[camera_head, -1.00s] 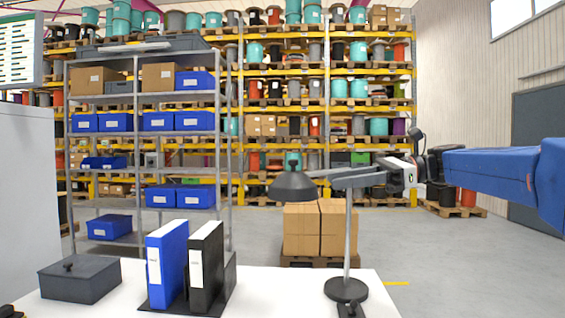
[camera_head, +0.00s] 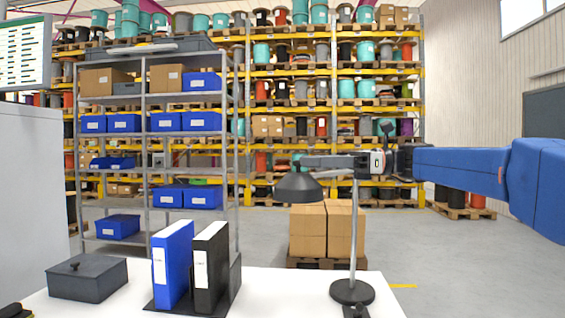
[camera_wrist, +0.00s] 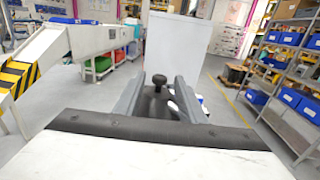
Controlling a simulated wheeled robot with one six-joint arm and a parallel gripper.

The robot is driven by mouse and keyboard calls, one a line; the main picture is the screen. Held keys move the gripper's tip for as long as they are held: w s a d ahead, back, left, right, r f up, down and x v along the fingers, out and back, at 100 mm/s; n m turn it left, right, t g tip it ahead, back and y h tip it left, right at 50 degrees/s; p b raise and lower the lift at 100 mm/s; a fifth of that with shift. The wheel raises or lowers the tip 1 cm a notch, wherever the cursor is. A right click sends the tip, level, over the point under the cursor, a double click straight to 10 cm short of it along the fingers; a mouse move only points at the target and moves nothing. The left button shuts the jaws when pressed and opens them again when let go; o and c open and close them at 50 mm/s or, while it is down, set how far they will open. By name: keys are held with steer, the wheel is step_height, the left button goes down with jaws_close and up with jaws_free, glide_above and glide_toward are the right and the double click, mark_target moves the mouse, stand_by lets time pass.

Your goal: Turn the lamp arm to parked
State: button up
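The desk lamp has a round dark base (camera_head: 352,291) on the white table, a thin upright grey pole (camera_head: 354,240) and a dark cone shade (camera_head: 298,188) hanging left of the pole. My gripper (camera_head: 308,162) reaches in from the right at the height of the lamp arm, its fingers above the shade and mostly covering the arm. In the wrist view, the two grey fingers (camera_wrist: 157,92) stand apart, with the dark shade and its small top knob (camera_wrist: 159,79) between or just beyond them. I cannot tell whether they touch the lamp. No parked mark is visible.
A blue binder (camera_head: 172,263) and a black binder (camera_head: 209,268) stand left of the lamp. A dark lidded box (camera_head: 88,279) sits farther left. Cartons (camera_head: 326,230) on a pallet and a shelf rack with blue bins (camera_head: 186,122) stand behind the table.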

steer(key=a, duration=0.7)
steer(key=shift+s+a, duration=0.2)
steer(key=shift+a, duration=0.1)
jaws_close()
